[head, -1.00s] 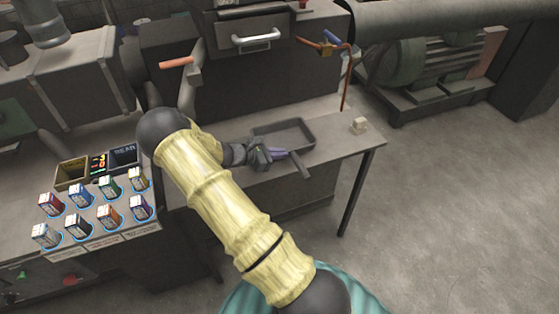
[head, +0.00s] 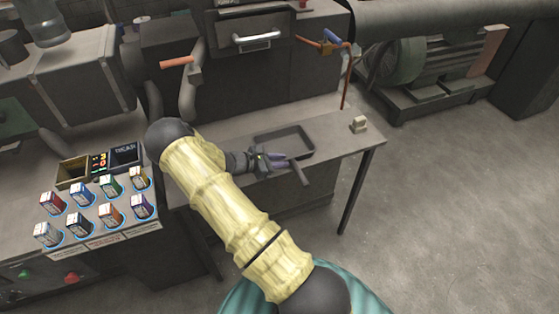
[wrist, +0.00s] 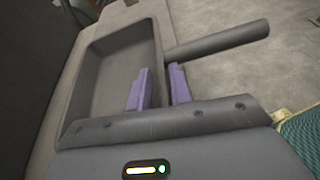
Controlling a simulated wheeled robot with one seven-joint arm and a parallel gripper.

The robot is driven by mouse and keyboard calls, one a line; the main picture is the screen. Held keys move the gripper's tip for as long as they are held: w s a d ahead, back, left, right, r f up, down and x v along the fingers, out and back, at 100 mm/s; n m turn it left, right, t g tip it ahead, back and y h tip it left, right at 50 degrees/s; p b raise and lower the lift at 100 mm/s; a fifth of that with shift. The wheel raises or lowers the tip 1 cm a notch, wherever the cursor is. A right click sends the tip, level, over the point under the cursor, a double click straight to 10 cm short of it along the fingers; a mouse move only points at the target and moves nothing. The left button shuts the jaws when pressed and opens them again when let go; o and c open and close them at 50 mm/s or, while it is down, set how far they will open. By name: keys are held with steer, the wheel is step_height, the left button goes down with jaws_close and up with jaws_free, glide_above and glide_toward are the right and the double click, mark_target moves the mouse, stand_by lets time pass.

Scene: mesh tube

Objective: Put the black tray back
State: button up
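The black tray (head: 306,137) is a shallow rectangular pan with a stick handle (head: 299,172). It is over the bench top in the head view, handle pointing to the front. In the wrist view the tray (wrist: 88,60) fills the left, with its handle (wrist: 215,42) reaching right. My gripper (head: 283,159) is at the tray's front side, beside the handle. Its two purple fingers (wrist: 160,68) stand on either side of the tray's near wall and appear shut on it. I cannot tell whether the tray touches the bench.
A small pale block (head: 358,124) sits at the right of the bench (head: 345,142). A drawer cabinet (head: 258,75) stands behind. The floor on the right is clear.

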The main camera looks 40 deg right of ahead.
steer(key=shift+r, duration=0.1)
steer(key=b+v, duration=0.2)
steer(key=v, duration=1)
stand_by(0.4)
steer(key=shift+s+r+m+y, duration=0.2)
steer(key=shift+s+m+y, duration=0.2)
steer(key=shift+s, duration=0.1)
steer(key=s+a+r+m+t+y, duration=0.2)
steer(key=s+a+r+m+y, duration=0.4)
steer(key=s+a, duration=0.1)
steer(key=s+a+r+m+t+y, duration=0.3)
steer(key=s+a+r+m+y, duration=0.3)
steer(key=s, duration=0.4)
steer(key=shift+s+a+r+m+y, duration=0.25)
steer(key=shift+a+m+y, duration=0.05)
steer(key=shift+a+m, duration=0.35)
